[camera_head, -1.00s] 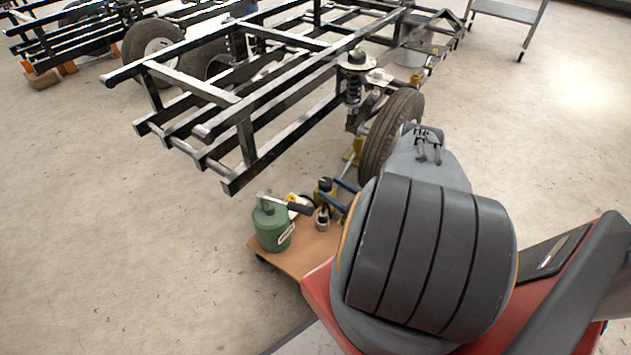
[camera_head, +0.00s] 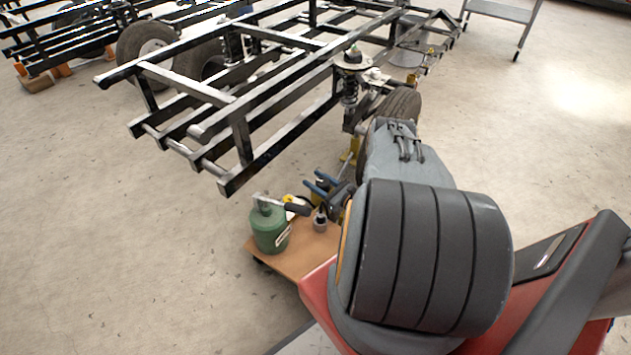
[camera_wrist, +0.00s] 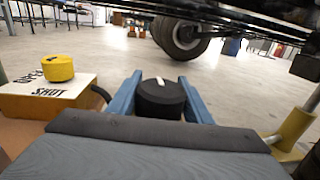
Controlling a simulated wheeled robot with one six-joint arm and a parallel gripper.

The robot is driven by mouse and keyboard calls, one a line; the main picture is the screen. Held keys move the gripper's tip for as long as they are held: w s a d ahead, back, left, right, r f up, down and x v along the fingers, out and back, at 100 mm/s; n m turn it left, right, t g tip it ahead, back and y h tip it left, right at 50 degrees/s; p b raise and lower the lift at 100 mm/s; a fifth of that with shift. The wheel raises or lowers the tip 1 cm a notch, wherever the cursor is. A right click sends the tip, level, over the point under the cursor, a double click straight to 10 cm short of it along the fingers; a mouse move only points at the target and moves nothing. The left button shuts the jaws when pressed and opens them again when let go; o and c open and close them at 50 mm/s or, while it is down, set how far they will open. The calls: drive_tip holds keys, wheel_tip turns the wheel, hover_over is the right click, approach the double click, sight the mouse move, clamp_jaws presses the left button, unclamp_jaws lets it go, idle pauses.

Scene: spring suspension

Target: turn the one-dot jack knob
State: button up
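A round black knob (camera_wrist: 161,99) with a white pointer mark on top stands between the two blue fingers of my gripper (camera_wrist: 161,82) in the wrist view. One finger is on each side, very close to it; whether they touch it cannot be told. The finger spacing looks about as wide as the knob. No dot mark can be made out. In the head view my gripper (camera_head: 320,183) is above the far side of the brown board, beside the black frame, and the knob there is mostly hidden by the fingers.
A pale box (camera_wrist: 48,98) lettered SHUT with a yellow knob (camera_wrist: 58,68) stands left of my gripper. A yellow cylinder (camera_wrist: 292,129) is at the right. A green bottle (camera_head: 269,228) stands on the brown board (camera_head: 310,258). The frame (camera_head: 240,140) overhangs nearby; open floor lies left.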

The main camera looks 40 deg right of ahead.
drive_tip(key=c, duration=0.5)
drive_tip(key=n+y+b, duration=0.1)
drive_tip(key=g+y+b, duration=0.1)
drive_tip(key=shift+a+f+n+y+b, duration=0.15)
drive_tip(key=shift+n+y+b, duration=0.25)
drive_tip(key=shift+s+a+n+g+y+b, duration=0.15)
drive_tip(key=shift+a+n+g+y+b, duration=0.15)
drive_tip(key=shift+n+g+y+b, duration=0.55)
drive_tip(key=shift+s+a+n+g+y+b, duration=0.2)
drive_tip(key=shift+n+y+b, duration=0.45)
drive_tip(key=shift+y+b, duration=0.55)
drive_tip(key=o, duration=1)
drive_tip(key=shift+o, duration=0.2)
drive_tip(key=shift+a+r+p, duration=0.1)
drive_tip(key=shift+r+p, duration=0.1)
drive_tip(key=shift+p, duration=0.15)
